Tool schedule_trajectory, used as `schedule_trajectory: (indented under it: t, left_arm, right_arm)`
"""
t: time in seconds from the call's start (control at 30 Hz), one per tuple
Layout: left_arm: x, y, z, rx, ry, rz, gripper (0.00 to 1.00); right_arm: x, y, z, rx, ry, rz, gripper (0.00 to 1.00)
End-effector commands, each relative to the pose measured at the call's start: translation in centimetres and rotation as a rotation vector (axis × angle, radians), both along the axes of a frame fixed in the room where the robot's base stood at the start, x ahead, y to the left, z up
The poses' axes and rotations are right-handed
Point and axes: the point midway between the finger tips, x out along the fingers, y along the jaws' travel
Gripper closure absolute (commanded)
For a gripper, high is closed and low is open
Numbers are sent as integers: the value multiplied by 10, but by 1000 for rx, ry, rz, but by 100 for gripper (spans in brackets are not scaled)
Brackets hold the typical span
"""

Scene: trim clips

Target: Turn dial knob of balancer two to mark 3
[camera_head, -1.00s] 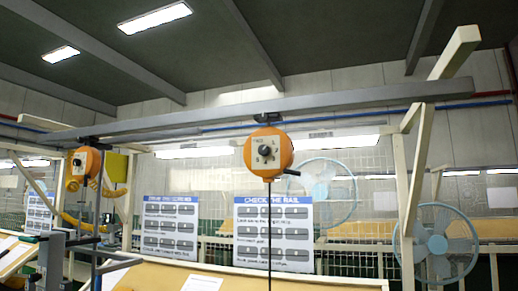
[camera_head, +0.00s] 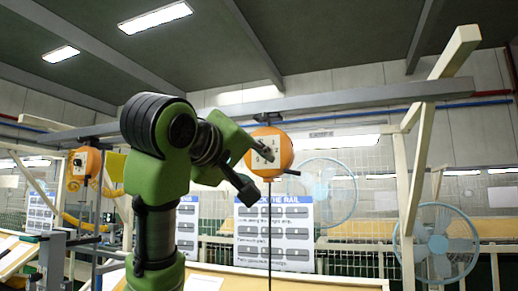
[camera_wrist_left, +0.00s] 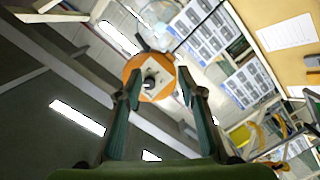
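An orange round balancer (camera_head: 285,154) hangs from the overhead rail in the middle of the head view. Its pale dial plate is partly hidden by my left gripper (camera_head: 258,176). In the left wrist view the same balancer (camera_wrist_left: 134,64) shows its dark dial knob (camera_wrist_left: 149,82) on the plate. My left gripper is open there, its two fingers (camera_wrist_left: 160,88) spread with the knob between them in the picture, nearer the left finger. I cannot tell whether they touch. A second orange balancer (camera_head: 91,162) hangs at the left. My right gripper is not in view.
A grey rail (camera_head: 345,97) runs above the balancers. A dark cord hangs below the middle one, with a small dark handle at its right side. Label boards (camera_head: 290,250) and blue fans (camera_head: 438,244) stand behind. Room right of the middle balancer is clear.

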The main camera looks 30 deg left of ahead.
Motion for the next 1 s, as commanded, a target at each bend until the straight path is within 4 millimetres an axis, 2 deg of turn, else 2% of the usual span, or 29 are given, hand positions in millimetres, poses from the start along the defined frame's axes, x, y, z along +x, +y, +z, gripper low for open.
schedule_trajectory:
  t: [0.03, 0.1, 0.2, 0.33, 0.67, 0.97, 1.0]
  left_arm:
    - [-17, 6, 19, -27, -34, 9, 64]
    - [-33, 11, 36, -59, -61, 15, 64]
    - [-48, 15, 50, -87, -89, 18, 64]
    - [-53, 16, 57, -100, -100, 18, 64]
    - [-29, 18, 62, -98, -98, 12, 64]
    - [2, 26, 60, -102, -95, 16, 64]
    - [10, 28, 59, -101, -92, 19, 64]
  right_arm:
    - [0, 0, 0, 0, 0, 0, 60]
    - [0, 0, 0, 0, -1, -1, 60]
    - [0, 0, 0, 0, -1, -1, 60]
    - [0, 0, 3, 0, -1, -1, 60]
    - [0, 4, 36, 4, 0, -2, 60]
    - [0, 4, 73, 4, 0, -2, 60]
    - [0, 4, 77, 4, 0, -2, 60]
